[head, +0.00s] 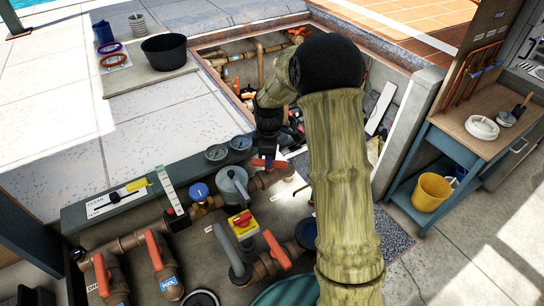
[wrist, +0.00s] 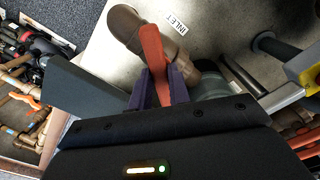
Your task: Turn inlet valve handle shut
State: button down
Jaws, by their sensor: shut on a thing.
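The inlet valve's orange handle (wrist: 152,45) stands between my gripper's two purple fingers in the wrist view, on a brown pipe fitting (wrist: 126,27). A label reading INLET (wrist: 175,24) lies beside it. My gripper (wrist: 162,88) is shut on the handle. In the head view, the orange handle (head: 269,163) shows below my gripper (head: 267,148), on the brown pipe just right of the grey round-topped valve (head: 232,186). My arm hides the area to the right of it.
Two gauges (head: 216,153) stand on the ledge to the left. More orange handles (head: 153,250) and a yellow box with a red knob (head: 243,222) are nearer. An open pit of pipes (head: 240,70) lies behind. A workbench with a yellow bucket (head: 432,192) stands right.

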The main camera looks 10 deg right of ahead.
jog(key=m, duration=0.5)
jog(key=shift+w+r+m, duration=0.3)
jog(key=shift+m, duration=0.1)
jog(key=m, duration=0.4)
jog(key=shift+m, duration=0.4)
jog(key=c, duration=1.3)
grip_release()
jog(key=shift+f, duration=0.15)
jog(key=shift+d, duration=0.1)
notch_tip(320, 180, up, 17)
jog(key=shift+r+b, duration=0.2)
jog(key=shift+b, duration=0.6)
